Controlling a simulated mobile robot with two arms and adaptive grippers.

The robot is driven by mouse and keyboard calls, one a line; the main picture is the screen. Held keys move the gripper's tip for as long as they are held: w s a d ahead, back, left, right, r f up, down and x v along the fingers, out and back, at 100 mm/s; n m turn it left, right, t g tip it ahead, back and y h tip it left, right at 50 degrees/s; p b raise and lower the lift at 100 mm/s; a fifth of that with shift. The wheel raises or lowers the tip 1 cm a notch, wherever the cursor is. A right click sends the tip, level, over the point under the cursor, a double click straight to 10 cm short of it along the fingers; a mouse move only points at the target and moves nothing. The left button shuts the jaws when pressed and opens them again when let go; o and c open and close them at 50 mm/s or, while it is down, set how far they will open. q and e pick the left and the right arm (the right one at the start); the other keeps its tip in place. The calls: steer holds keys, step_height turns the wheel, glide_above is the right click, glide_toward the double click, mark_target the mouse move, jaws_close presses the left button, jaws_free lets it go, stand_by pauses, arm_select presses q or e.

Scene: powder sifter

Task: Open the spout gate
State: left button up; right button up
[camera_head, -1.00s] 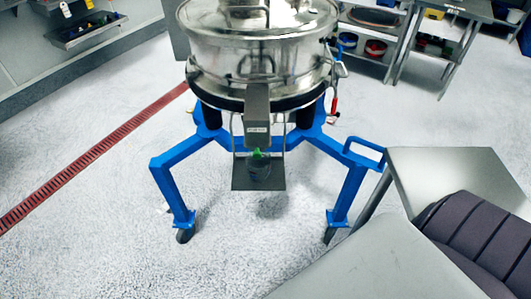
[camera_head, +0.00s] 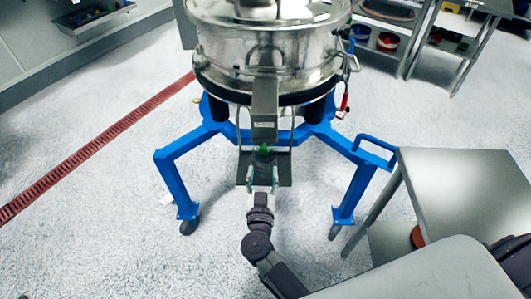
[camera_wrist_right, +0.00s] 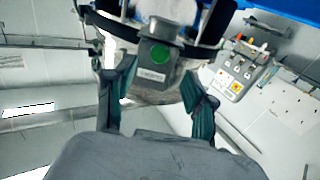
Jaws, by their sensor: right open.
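The steel sifter (camera_head: 270,55) stands on a blue wheeled frame. Its spout (camera_head: 264,108) points down at the front, with a small label near its lower end. A green part (camera_head: 263,149) shows just below the spout, above a dark plate (camera_head: 285,172) hung on a bracket. My right gripper (camera_head: 262,180) is open at the front of this plate, below the spout. In the right wrist view, the open fingers (camera_wrist_right: 158,80) stand either side of a grey labelled piece with a green disc (camera_wrist_right: 160,54); I cannot tell whether they touch it. My left gripper is not in view.
The blue frame (camera_head: 178,180) has legs on both sides of my right arm. A steel table (camera_head: 465,185) stands at the right. Shelves with coloured bowls (camera_head: 388,41) are behind it. A red floor drain (camera_head: 95,150) runs at the left, with clear floor around it.

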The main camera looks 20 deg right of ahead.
mark_target(264, 153)
steer(key=b+x, duration=0.3)
steer(key=x, duration=0.4)
steer(key=shift+w+d+f, duration=0.1)
steer(key=shift+w+f, duration=0.1)
steer(key=shift+w, duration=0.2)
steer(key=shift+w+d+r, duration=0.1)
steer(key=shift+w+d, duration=0.1)
steer(key=shift+w, duration=0.25)
jaws_close()
